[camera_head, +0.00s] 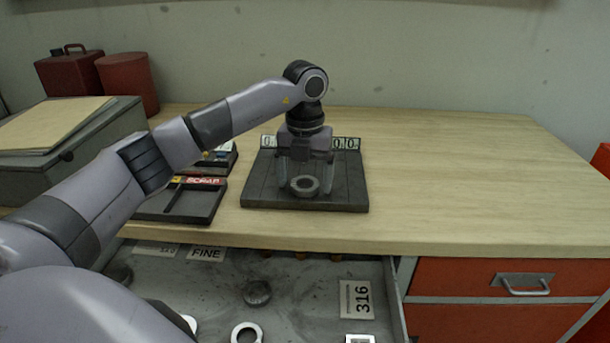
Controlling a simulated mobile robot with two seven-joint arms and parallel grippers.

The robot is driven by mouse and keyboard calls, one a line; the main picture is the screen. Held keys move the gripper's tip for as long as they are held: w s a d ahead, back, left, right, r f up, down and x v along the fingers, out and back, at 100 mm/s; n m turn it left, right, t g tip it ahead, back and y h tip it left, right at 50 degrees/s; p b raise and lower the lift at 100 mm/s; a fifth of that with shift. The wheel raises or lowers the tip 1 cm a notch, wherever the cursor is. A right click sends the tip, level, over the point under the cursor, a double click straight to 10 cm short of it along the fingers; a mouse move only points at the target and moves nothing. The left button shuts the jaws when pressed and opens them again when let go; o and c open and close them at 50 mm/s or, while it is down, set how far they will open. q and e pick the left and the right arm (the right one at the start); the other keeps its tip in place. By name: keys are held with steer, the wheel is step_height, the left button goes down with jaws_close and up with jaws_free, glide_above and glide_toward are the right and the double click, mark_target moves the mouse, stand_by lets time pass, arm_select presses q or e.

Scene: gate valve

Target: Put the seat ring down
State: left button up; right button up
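A small grey seat ring (304,186) lies on, or just over, a dark flat plate (345,190) with white number labels along its back edge, on the wooden bench. My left gripper (305,182) points straight down over the plate. Its two fingers stand apart on either side of the ring. A narrow gap shows between the ring and the right-hand finger; the left-hand finger is very close to the ring. My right gripper is not in view.
A dark tray labelled SCRAP (200,200) sits left of the plate. Below, an open drawer (310,270) holds rings, including a pale ring (247,333), and labels. Grey case (75,150) and red canisters (128,82) stand at left. The bench (470,180) is clear at right.

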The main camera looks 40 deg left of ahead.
mark_target(305, 183)
arm_select(q)
step_height(305, 183, up, 12)
steer(key=shift+r+p, duration=0.2)
steer(key=shift+p, duration=0.2)
stand_by(0.7)
